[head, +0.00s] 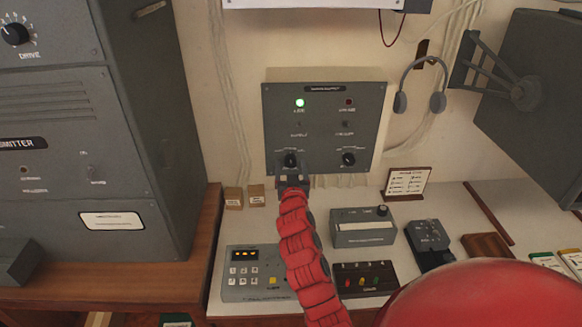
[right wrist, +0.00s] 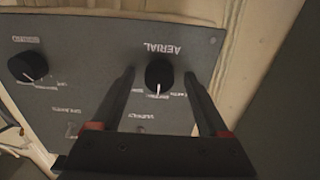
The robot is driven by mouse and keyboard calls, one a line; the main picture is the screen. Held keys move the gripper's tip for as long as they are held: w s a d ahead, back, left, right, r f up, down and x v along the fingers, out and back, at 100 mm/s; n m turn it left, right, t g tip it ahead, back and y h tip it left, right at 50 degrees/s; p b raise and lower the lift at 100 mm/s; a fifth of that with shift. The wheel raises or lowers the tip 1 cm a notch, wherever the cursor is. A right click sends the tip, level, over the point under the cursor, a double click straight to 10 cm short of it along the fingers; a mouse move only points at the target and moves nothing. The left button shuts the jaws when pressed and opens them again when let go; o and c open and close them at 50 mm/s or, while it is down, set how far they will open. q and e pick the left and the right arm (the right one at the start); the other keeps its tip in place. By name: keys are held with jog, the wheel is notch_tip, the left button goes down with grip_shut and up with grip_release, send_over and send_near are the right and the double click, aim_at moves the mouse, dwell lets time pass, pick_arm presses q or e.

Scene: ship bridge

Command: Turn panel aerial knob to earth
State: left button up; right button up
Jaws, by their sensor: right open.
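The grey panel (head: 325,108) is on the wall in the head view, with a lit green lamp (head: 299,103) at its upper left. Its black aerial knob (head: 290,158) is at the lower left. The right wrist view shows the panel upside down, with the aerial knob (right wrist: 159,73) under the word AERIAL. The knob's white pointer line points down in that picture; the small labels beside it are hard to read. My right gripper (right wrist: 158,80) is open, one finger on each side of the knob. Contact cannot be told. My left gripper is out of view.
A second black knob (head: 349,158) is at the panel's lower right. Below are a keypad unit (head: 256,274), a grey box (head: 363,228) and a small sign (head: 405,183) on the desk. A headset (head: 420,85) hangs right of the panel; a tall grey cabinet (head: 150,130) stands left.

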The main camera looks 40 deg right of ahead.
grip_shut()
dwell(0.3)
jog(key=shift+f+n+b, duration=0.15)
jog(key=shift+n+b, duration=0.55)
jog(key=shift+n, duration=0.1)
jog(key=shift+n+b, duration=0.35)
jog(key=shift+n, duration=0.45)
jog(key=shift+n+b, duration=0.35)
jog(key=shift+n, duration=2.45)
jog(key=shift+d+r, duration=0.1)
jog(key=shift+r, duration=0.1)
